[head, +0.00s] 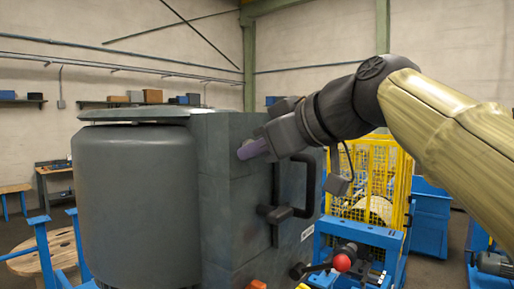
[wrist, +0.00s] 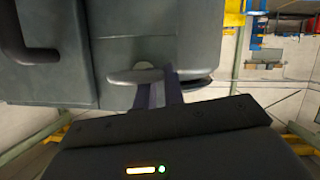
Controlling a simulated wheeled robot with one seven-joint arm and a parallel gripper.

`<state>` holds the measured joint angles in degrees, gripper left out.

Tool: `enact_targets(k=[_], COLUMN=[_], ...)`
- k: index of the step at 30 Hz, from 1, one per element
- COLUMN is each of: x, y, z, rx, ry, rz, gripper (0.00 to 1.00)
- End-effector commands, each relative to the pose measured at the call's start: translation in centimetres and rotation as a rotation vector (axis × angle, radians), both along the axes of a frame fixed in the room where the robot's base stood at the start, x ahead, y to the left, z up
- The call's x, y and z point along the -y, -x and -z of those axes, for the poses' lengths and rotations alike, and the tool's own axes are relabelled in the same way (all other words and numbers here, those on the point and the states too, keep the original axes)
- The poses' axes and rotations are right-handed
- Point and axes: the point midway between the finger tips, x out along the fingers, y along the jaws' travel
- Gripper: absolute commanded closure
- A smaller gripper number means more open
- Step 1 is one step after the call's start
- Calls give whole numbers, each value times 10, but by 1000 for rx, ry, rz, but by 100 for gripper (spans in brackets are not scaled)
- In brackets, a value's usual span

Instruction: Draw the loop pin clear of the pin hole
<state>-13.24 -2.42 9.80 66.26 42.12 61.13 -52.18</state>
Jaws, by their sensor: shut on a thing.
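My gripper (head: 252,149) has purple fingers and is at the upper front of a large dark grey housing (head: 222,225). The fingers also show in the wrist view (wrist: 160,92), beyond the dark gripper body. The loop pin (wrist: 130,77) shows there as a flat grey rounded end at the fingertips, and my gripper is shut on it. The pin's shank and the pin hole are not clearly seen, so I cannot tell how deep the pin sits. In the head view the fingers hide the pin.
A dark bar handle (head: 296,205) stands out from the housing's side, below my gripper. A grey drum (head: 135,200) adjoins the housing on the left. A yellow cage (head: 385,170) and a red knob (head: 342,263) on a blue frame are to the right.

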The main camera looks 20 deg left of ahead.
Motion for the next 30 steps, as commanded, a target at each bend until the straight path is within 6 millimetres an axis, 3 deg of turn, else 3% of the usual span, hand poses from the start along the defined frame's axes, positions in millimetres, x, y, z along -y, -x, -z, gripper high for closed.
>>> enact_targets(k=[30], x=[37], y=[15], z=[0], rx=[1], ry=[0], rz=[2], gripper=[100])
